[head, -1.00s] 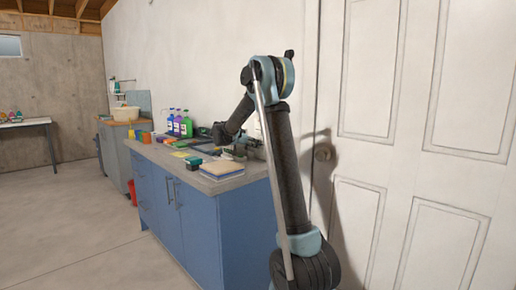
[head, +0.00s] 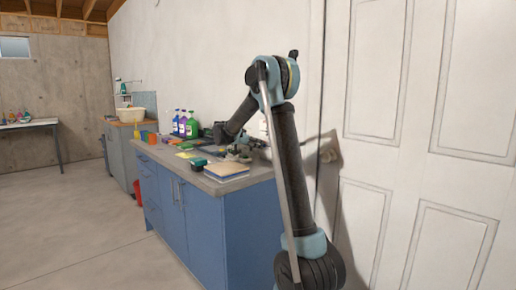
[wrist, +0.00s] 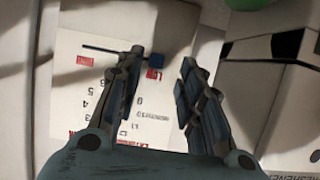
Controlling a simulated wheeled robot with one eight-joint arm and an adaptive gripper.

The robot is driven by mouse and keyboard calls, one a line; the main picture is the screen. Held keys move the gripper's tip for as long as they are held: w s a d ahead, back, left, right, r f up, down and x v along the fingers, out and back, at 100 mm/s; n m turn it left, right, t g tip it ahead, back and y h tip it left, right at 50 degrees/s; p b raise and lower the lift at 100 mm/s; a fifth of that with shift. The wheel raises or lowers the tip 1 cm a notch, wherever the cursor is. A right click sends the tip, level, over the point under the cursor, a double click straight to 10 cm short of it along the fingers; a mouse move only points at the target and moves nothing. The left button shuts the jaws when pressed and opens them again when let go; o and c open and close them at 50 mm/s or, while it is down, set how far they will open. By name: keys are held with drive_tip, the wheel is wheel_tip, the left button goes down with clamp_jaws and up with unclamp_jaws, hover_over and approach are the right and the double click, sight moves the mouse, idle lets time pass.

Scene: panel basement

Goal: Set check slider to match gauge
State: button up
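In the wrist view, a white panel (wrist: 75,70) bears red labels and black numbers, seen turned around. A thin dark slot (wrist: 100,48) crosses its upper part. My gripper (wrist: 161,60) is open, one dark finger on each side of the block in the picture. I cannot tell whether either finger touches it. The fingers hide part of the panel. I cannot make out a gauge pointer. In the head view my arm reaches over the back of the counter, and the panel cannot be made out.
The blue cabinet's grey counter (head: 226,186) holds bottles (head: 192,127), a book (head: 227,170) and small clutter. A white door (head: 420,150) stands at the right. In the wrist view, a white and black device (wrist: 285,60) lies right of the panel. The floor at left is clear.

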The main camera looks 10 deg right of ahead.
drive_tip(key=v, duration=0.9)
drive_tip(key=shift+a, duration=0.3)
drive_tip(key=shift+s+r, duration=0.1)
drive_tip(key=shift+s, duration=0.05)
drive_tip(key=s+d+f+n+g+y, duration=0.1)
drive_tip(key=s+d+f+n+y, duration=0.1)
drive_tip(key=s+d, duration=0.5)
drive_tip(key=s+d+f+n+g+y, duration=0.1)
drive_tip(key=s+d+f+g, duration=0.15)
drive_tip(key=s, duration=0.85)
drive_tip(key=s+d+f+n+g+y, duration=0.1)
drive_tip(key=s+d+f+n+y, duration=0.1)
drive_tip(key=s+d, duration=0.6)
drive_tip(key=s+a+f+n+y, duration=0.1)
drive_tip(key=s+f+n+y, duration=0.1)
drive_tip(key=s+f, duration=0.3)
drive_tip(key=s+a+f+n+g+y, duration=0.1)
drive_tip(key=s+f, duration=0.5)
drive_tip(key=s, duration=0.7)
drive_tip(key=s+a+f+n+y, duration=0.3)
drive_tip(key=s+f, duration=0.3)
drive_tip(key=s, duration=0.4)
drive_tip(key=shift+a+f, duration=0.2)
drive_tip(key=shift+f, duration=0.05)
